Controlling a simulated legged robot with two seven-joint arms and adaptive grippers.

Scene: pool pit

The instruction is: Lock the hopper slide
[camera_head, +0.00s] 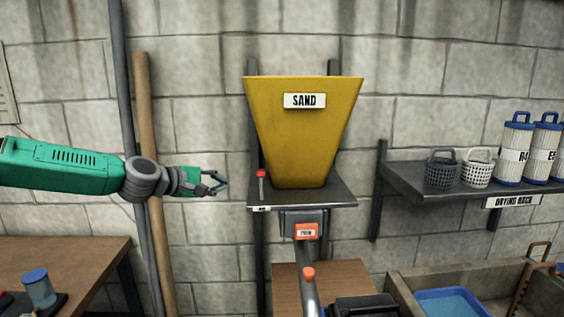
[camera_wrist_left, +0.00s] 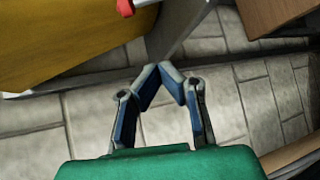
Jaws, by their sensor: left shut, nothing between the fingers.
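The yellow hopper (camera_head: 305,135) labelled SAND stands on a dark shelf plate (camera_head: 335,192) against the wall. A small red-topped pin or lever (camera_head: 262,184) stands upright at the plate's left front edge. Below the plate is a grey unit with an orange label (camera_head: 306,231), and an orange-red knob (camera_head: 308,273) shows lower down. My left gripper (camera_head: 222,182) is left of the plate, apart from the red-topped piece. In the left wrist view the left gripper (camera_wrist_left: 164,68) has its fingertips together, empty, with a red piece (camera_wrist_left: 126,6) at the top edge. My right gripper is not in view.
At right, the drying rack shelf (camera_head: 400,190) holds two baskets (camera_head: 440,170) and filter cartridges (camera_head: 513,150). Below it is a basin with a blue tray (camera_head: 452,302). A wooden table (camera_head: 65,262) is at lower left. A pipe (camera_head: 125,100) and a wooden pole (camera_head: 147,120) stand behind my left arm.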

